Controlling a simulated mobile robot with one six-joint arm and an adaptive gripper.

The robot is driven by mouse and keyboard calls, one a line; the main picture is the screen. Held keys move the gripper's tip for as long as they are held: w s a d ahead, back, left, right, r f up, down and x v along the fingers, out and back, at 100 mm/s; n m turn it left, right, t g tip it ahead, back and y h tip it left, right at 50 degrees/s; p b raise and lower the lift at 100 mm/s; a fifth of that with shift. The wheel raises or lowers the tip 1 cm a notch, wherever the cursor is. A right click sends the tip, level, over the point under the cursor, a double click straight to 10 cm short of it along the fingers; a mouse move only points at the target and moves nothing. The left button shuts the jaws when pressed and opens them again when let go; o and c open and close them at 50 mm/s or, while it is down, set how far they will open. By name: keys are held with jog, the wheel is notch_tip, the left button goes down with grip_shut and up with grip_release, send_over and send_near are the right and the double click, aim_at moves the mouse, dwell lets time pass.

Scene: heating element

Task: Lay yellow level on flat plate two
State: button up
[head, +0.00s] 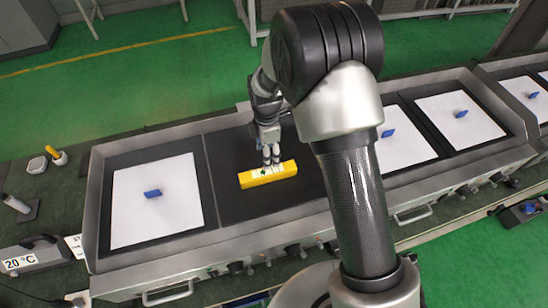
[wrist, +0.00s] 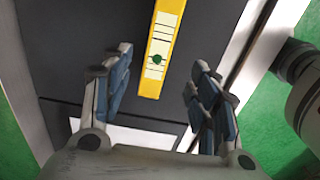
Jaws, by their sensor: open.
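The yellow level (head: 268,174) lies flat on the bare dark plate (head: 237,205), second from the left in the head view. My gripper (head: 271,160) is just above the level's middle, fingers pointing down. In the wrist view the level (wrist: 162,48) shows its yellow edges, pale face and a green spot. Its near end lies between the two spread fingers there, with gaps on both sides. The gripper is open and holds nothing. My arm hides part of the plates right of the level.
A white sheet with a blue object (head: 153,193) covers the leftmost plate. More white sheets with blue objects (head: 461,114) lie on plates to the right. Raised metal rims border the plates. A 20 °C box (head: 30,257) stands at lower left.

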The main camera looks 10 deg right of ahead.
jog(key=s+d+r+m+t, duration=0.1)
jog(key=s+d+r+m, duration=0.2)
jog(key=r, duration=0.4)
jog(key=s+d+r+m+t, duration=0.1)
jog(key=s+r+m, duration=0.3)
jog(key=r, duration=0.3)
jog(key=s+d+r+m, duration=0.3)
jog(key=s+r, duration=0.1)
jog(key=r, duration=0.4)
jog(key=s+d+r+m+t, duration=0.1)
jog(key=s+r+m, duration=0.1)
jog(key=s+m, duration=0.3)
jog(key=s+d+r+m+t, duration=0.1)
jog(key=s+m, duration=0.4)
jog(key=s, duration=0.7)
jog(key=shift+d+r+t, duration=0.3)
jog(key=shift+d+r, duration=0.5)
jog(key=shift+r, duration=0.05)
jog(key=shift+f, duration=0.15)
